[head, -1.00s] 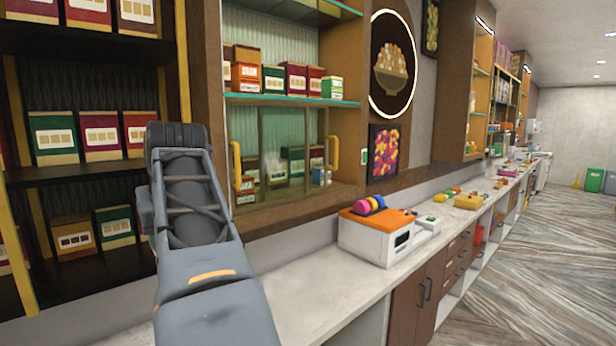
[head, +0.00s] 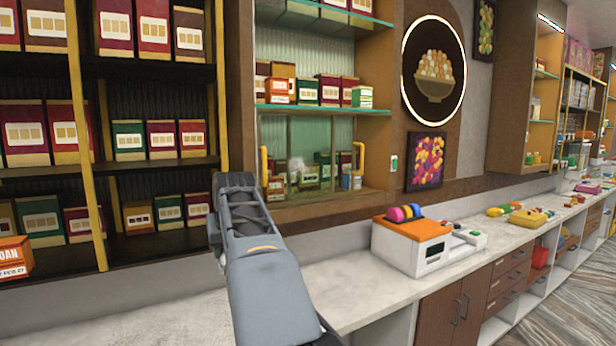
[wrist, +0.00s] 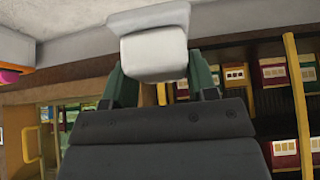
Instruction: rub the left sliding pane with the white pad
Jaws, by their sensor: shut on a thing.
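The left sliding pane (head: 302,136) is the clear left half of the low glass front of the wall cabinet, with a yellow handle (head: 264,165) at its left edge. A whitish smudge (head: 296,166) shows on it, with boxes behind. My gripper (wrist: 158,88) is shut on the white pad (wrist: 153,52), with a dark green finger on each side of it. In the head view my forearm hides the gripper and pad. In the wrist view the pad appears apart from the pane.
The right pane has its own yellow handle (head: 359,158). Open dark shelves (head: 170,165) with several boxes stand left of the cabinet. The pale counter (head: 345,285) runs below, bare in front. An orange-topped white machine (head: 412,245) stands on it to the right.

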